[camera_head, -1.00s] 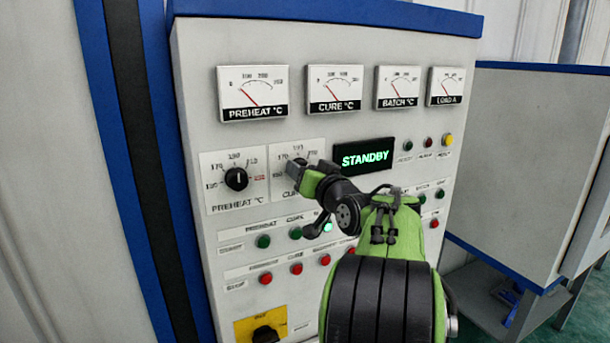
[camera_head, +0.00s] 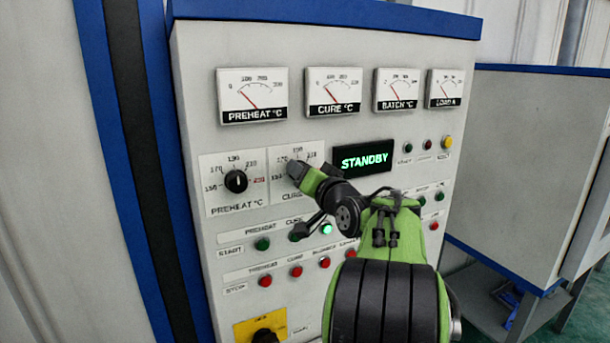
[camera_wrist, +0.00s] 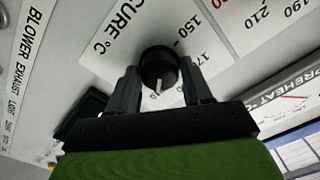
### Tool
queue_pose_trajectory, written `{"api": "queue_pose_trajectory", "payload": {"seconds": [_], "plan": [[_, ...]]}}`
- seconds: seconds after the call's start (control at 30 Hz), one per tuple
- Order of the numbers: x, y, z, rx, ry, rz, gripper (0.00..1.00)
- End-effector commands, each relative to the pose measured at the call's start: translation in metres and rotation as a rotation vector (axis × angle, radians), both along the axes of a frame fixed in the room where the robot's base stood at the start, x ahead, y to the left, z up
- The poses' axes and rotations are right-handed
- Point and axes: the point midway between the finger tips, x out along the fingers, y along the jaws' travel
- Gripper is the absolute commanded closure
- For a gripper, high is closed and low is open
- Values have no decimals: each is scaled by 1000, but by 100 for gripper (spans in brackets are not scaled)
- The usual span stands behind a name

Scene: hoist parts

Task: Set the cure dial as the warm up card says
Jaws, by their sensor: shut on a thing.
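The cure dial is a round black knob (camera_wrist: 158,66) with a white pointer line, set on a white scale plate (camera_wrist: 115,50) marked CURE °C in the wrist view. My gripper (camera_wrist: 160,88) has its two dark fingers on either side of the knob and is shut on it. In the head view my gripper (camera_head: 297,170) is at the cure plate (camera_head: 283,195) and hides the knob and part of the scale. The pointer's exact reading is not clear. No warm up card can be made out.
The preheat dial (camera_head: 236,181) is just left. Above are several meters, including the cure meter (camera_head: 334,92). A display (camera_head: 363,158) reads STANDBY. Green start buttons (camera_head: 263,243) and red stop buttons (camera_head: 265,280) lie below, close under my arm. A yellow-plated switch (camera_head: 262,328) sits lower.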

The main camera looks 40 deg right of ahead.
Motion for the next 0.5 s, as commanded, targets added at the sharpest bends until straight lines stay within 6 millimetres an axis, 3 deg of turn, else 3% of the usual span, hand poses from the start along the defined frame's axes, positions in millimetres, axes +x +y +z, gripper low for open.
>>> {"api": "queue_pose_trajectory", "payload": {"seconds": [0.03, 0.17, 0.5], "plan": [[0, 0, -3, 5, 8, 1, 49], [0, 0, -3, 4, 6, 1, 31], [-8, 2, -2, 1, 2, -1, 31]]}}
